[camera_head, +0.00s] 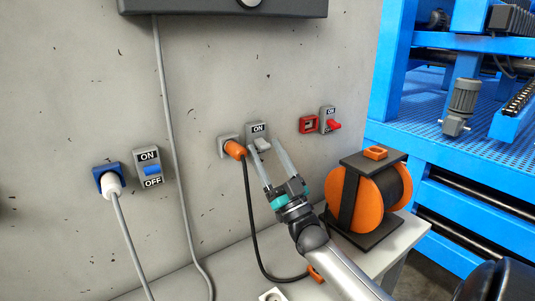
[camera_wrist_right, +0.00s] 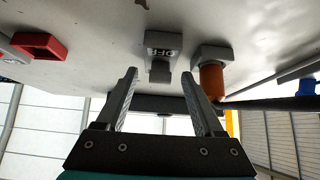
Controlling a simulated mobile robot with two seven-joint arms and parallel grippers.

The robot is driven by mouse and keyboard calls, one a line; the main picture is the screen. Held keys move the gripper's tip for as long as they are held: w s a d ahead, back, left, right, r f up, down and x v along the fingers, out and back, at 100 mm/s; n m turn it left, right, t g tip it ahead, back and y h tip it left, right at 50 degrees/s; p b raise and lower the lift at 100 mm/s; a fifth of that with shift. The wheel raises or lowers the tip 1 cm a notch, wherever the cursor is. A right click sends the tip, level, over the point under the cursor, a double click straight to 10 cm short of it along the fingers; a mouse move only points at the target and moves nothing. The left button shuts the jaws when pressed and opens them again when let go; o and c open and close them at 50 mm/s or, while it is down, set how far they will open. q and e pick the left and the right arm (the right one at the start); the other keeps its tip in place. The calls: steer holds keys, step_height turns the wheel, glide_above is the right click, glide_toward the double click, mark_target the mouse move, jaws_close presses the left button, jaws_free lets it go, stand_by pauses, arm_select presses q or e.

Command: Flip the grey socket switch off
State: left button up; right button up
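The grey socket switch (camera_head: 257,130) is on the wall with its ON label showing at the top. Its light grey lever (camera_head: 263,144) sticks out below that label. The right wrist view shows the switch (camera_wrist_right: 162,43) with its OFF label and the lever (camera_wrist_right: 160,72). The grey socket (camera_head: 226,143) beside it holds an orange plug (camera_head: 235,150) with a black cable; the plug also shows in the wrist view (camera_wrist_right: 212,82). My right gripper (camera_head: 264,152) is open, its fingertips spread on either side of the lever. Contact cannot be told. My left gripper is not in view.
A blue socket (camera_head: 101,171) with white plug and a blue-lever switch (camera_head: 149,168) are to the left. A red socket (camera_head: 308,124) and red-lever switch (camera_head: 328,118) are to the right. An orange cable reel (camera_head: 369,208) stands on the table (camera_head: 235,266), close to my right arm.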

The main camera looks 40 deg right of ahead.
steer(key=shift+o, duration=0.7)
steer(key=v, duration=1.5)
steer(key=shift+b, duration=0.35)
